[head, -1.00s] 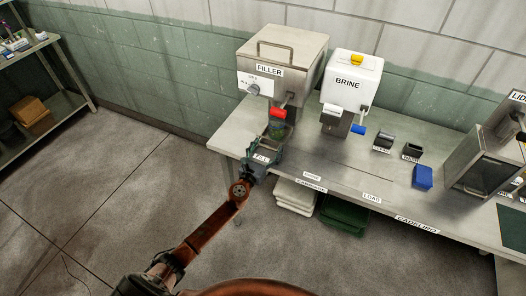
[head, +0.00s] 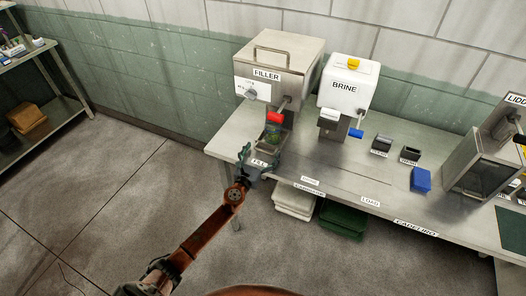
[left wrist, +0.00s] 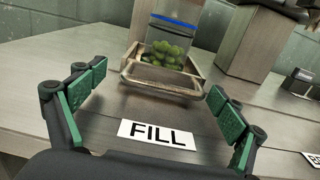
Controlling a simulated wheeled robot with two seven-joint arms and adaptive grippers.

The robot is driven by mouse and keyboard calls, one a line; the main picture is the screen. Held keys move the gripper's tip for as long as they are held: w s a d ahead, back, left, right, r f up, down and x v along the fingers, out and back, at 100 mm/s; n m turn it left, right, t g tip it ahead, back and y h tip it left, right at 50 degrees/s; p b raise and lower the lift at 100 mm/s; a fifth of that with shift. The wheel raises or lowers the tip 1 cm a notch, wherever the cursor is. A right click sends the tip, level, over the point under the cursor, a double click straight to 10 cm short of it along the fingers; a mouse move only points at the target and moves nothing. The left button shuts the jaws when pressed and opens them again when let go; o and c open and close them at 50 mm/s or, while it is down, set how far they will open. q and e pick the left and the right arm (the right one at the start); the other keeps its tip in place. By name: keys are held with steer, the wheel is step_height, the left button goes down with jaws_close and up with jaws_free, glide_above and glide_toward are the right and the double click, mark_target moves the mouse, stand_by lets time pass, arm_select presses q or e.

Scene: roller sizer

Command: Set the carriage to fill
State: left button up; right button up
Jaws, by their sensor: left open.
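The carriage (left wrist: 165,82) is a shallow metal tray with a raised front bar. It stands behind the FILL label (left wrist: 156,134) on the bench. A clear container (left wrist: 168,45) with a blue band and green pieces inside sits in it. In the head view the container (head: 273,136) is below the filler's red handle (head: 275,117). My left gripper (head: 260,158) is open just in front of the carriage. In the left wrist view its green-padded fingers (left wrist: 160,108) are spread wide on either side of the label, with nothing between them. My right gripper is not in view.
The filler (head: 281,62) stands at the bench's left end, with the brine dispenser (head: 346,88) to its right. Two small dark holders (head: 396,150), a blue block (head: 420,180) and a lidding machine (head: 487,155) stand further right. The bench middle is fairly clear.

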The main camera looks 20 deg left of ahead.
arm_select(q)
steer(key=shift+s, duration=0.2)
steer(key=s, duration=1.1)
steer(key=shift+s, duration=0.3)
